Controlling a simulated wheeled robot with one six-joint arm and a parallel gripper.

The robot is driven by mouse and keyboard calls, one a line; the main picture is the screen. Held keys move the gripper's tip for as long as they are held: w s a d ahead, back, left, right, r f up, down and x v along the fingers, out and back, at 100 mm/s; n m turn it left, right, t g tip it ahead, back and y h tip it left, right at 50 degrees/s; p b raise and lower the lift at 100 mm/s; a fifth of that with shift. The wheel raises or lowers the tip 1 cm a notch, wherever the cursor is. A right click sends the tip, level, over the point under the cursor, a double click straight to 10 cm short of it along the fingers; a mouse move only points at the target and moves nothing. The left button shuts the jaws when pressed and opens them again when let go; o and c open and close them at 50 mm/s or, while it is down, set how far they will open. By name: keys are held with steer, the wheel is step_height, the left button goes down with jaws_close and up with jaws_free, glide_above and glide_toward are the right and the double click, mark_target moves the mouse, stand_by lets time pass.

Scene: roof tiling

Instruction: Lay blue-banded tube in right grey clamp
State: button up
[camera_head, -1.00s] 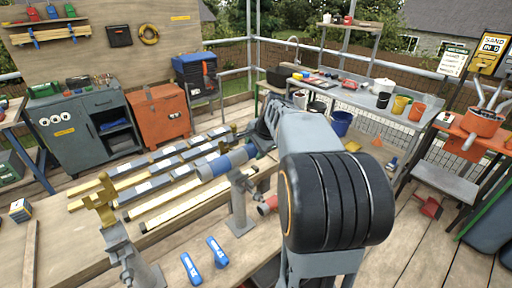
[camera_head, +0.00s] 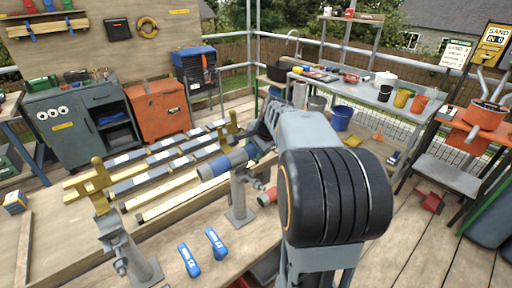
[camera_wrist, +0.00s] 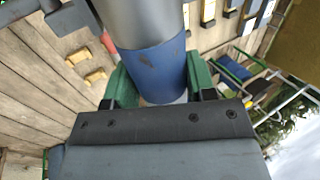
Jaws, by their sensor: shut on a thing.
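The blue-banded tube (camera_head: 222,164) is grey with blue bands and is held roughly level beside the top of the right grey clamp (camera_head: 240,198). I cannot tell whether it touches the clamp. In the wrist view the tube (camera_wrist: 152,62) sits between the green fingers of my gripper (camera_wrist: 160,88), which is shut on its blue part. In the head view my arm hides most of the gripper. The left grey clamp (camera_head: 122,246) stands empty at the table's front left.
Two blue hand tools (camera_head: 189,260) lie in front of the clamps. A red-ended piece (camera_head: 268,197) is just right of the right clamp. Behind the tube lie several dark and yellow bars (camera_head: 140,183) between yellow brackets (camera_head: 98,180).

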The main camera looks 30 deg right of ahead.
steer(key=shift+f, duration=0.1)
stand_by(0.3)
steer(key=o, duration=1.2)
steer(key=shift+f, duration=0.1)
steer(key=shift+o, duration=0.2)
steer(key=v, duration=1.4)
steer(key=s+a+f+n+g+p, duration=0.1)
steer(key=s+a+f+n, duration=0.4)
steer(key=a+f+n, duration=0.2)
steer(key=s+a+f+n+p, duration=0.1)
steer(key=s+a+f+n, duration=0.4)
steer(key=a+f+n, duration=0.3)
steer(key=a+n, duration=0.1)
steer(key=a, duration=0.2)
steer(key=shift+s+n+g+h+p, duration=0.15)
steer(key=shift+n+g+h+p, duration=0.15)
steer(key=shift+n+g+p, duration=0.1)
steer(key=shift+r, duration=0.1)
